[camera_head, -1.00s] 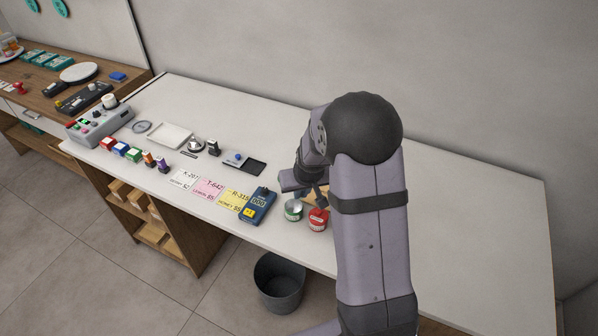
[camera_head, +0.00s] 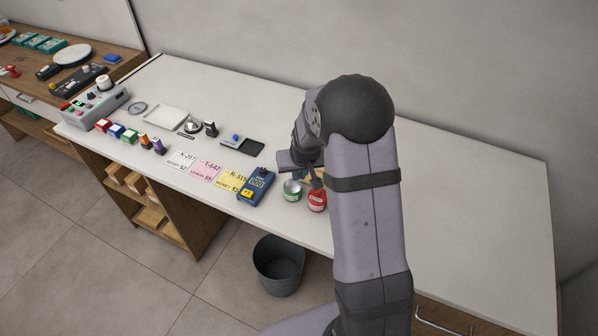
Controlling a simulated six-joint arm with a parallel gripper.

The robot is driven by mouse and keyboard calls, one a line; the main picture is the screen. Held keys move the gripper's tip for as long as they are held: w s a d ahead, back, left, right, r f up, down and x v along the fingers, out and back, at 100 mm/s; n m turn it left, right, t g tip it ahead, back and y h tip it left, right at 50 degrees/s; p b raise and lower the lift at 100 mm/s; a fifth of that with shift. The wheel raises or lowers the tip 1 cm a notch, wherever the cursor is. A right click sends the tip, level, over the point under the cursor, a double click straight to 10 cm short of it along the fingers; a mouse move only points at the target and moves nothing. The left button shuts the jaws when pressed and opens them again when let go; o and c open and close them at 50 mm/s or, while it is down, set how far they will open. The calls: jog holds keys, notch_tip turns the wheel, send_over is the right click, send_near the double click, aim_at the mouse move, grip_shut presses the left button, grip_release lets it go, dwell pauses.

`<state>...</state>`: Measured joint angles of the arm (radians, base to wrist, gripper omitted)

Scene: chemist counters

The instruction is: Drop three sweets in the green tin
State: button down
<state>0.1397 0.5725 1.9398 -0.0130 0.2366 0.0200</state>
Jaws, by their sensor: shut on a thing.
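The open green tin (camera_head: 292,191), a small round tin with a green band, stands near the front edge of the white counter. The red tin (camera_head: 317,201) stands just right of it. My gripper (camera_head: 314,180) is low, right behind the two tins, and partly hidden by my own arm. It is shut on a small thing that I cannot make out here. A sliver of something tan (camera_head: 320,172) shows behind the gripper; my arm covers most of it. I cannot tell what is inside the green tin.
Left of the tins are a blue handheld device (camera_head: 256,186), a yellow card (camera_head: 233,180), a pink card (camera_head: 206,171) and a black tray (camera_head: 250,148). A grey bin (camera_head: 279,267) stands on the floor below. The counter right of my arm (camera_head: 480,220) is bare.

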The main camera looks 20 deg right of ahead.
aim_at(299, 180)
jog(key=shift+f+b, duration=0.9)
jog(key=shift+f, duration=0.7)
jog(key=c, duration=1.8)
grip_release()
jog(key=shift+o, duration=0.2)
jog(key=shift+r, duration=0.2)
jog(key=b+v, duration=0.2)
jog(key=v, duration=0.5)
jog(key=shift+s, duration=0.2)
